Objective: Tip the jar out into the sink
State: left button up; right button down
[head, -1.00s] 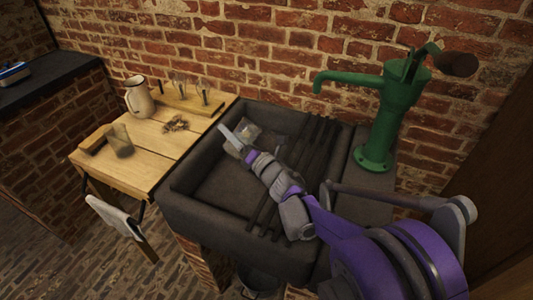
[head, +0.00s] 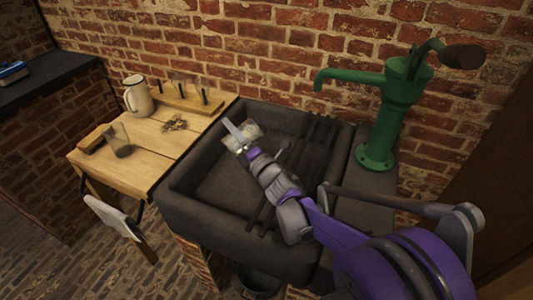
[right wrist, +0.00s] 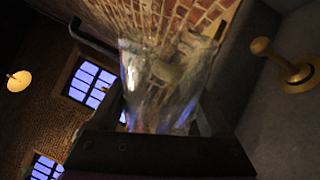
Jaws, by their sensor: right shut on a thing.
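The clear glass jar (head: 250,132) is held over the back left part of the dark stone sink (head: 172,208). My right gripper (head: 241,135) is shut on the jar. In the right wrist view the jar (right wrist: 165,85) fills the middle, and the room lies sideways around it, so the jar looks tipped well over. Pale, blurred shapes show in or through its glass; I cannot tell whether anything is inside. My left gripper is not in view.
Dark bars (head: 300,160) lie across the sink's right part. A green hand pump (head: 393,110) stands at its right. On the wooden table (head: 150,165) are a cream jug (head: 138,96), another glass jar (head: 119,140) and a small brown heap (head: 174,123). A brass fitting (right wrist: 288,67) shows in the wrist view.

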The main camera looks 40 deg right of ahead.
jog(key=shift+f+m, duration=0.1)
jog(key=shift+m, duration=0.2)
jog(key=shift+d+m, duration=0.2)
jog(key=shift+m, duration=0.1)
jog(key=shift+d+f+m+b, duration=0.25)
jog(key=shift+d+m+b, duration=0.25)
jog(key=shift+m, duration=0.3)
jog(key=shift+h, duration=0.4)
jog(key=shift+w+a+r+m, duration=0.1)
jog(key=shift+a+r+m, duration=0.15)
jog(key=shift+a, duration=0.2)
jog(key=shift+r+m+p, duration=0.1)
jog(key=shift+m+p, duration=0.3)
jog(key=shift+m, duration=0.05)
jog(key=shift+r+m, duration=0.1)
jog(key=shift+m, duration=0.2)
jog(key=shift+d+f+m+h, duration=0.15)
jog(key=shift+m+h, duration=0.1)
jog(key=shift+m, duration=0.3)
jog(key=shift+d+f+m+h, duration=0.15)
jog(key=shift+m+h, duration=0.1)
jog(key=shift+m, duration=0.3)
